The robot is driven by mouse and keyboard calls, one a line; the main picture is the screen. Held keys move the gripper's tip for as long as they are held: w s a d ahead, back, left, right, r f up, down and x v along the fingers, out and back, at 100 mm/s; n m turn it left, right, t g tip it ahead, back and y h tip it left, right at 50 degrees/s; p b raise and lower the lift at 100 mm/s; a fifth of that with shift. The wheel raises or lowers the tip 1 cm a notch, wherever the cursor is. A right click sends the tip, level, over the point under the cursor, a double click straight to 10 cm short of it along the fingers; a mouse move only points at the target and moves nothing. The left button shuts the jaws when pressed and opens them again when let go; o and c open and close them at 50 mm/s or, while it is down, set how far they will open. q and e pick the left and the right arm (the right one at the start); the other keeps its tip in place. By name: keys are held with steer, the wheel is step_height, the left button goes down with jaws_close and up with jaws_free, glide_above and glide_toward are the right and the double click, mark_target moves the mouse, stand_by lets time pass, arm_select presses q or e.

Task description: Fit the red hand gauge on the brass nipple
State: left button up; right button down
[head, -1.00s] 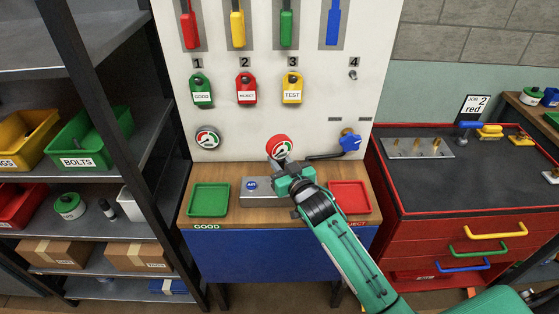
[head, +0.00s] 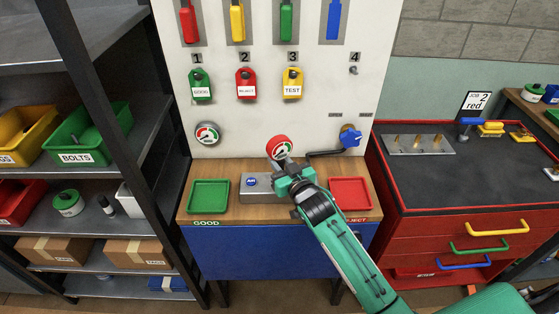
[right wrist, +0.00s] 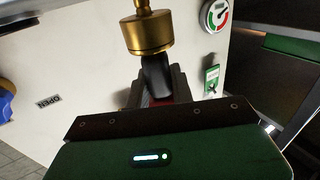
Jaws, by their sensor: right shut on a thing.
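The red hand gauge (head: 279,146) has a round white dial and stands in front of the white panel, above the grey metal block. My right gripper (head: 284,163) is shut on it below the dial. In the right wrist view, a dark stem (right wrist: 156,75) and a brass collar (right wrist: 148,35) stick out from between the fingers, with a narrower brass end at the top edge. I cannot tell whether that end is part of the gauge or the brass nipple, so seating is unclear. The nipple is not distinct in the head view. My left gripper is not in view.
The grey block (head: 258,190) with a blue badge stands between a green tray (head: 208,207) and a red tray (head: 350,207). A blue valve handle (head: 350,137) sits to the right, and a wall gauge (head: 207,134) to the left. Tags hang on the panel above.

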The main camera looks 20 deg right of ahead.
steer(key=shift+f+b, duration=0.35)
steer(key=shift+f, duration=0.3)
steer(key=c, duration=1.1)
jaws_free()
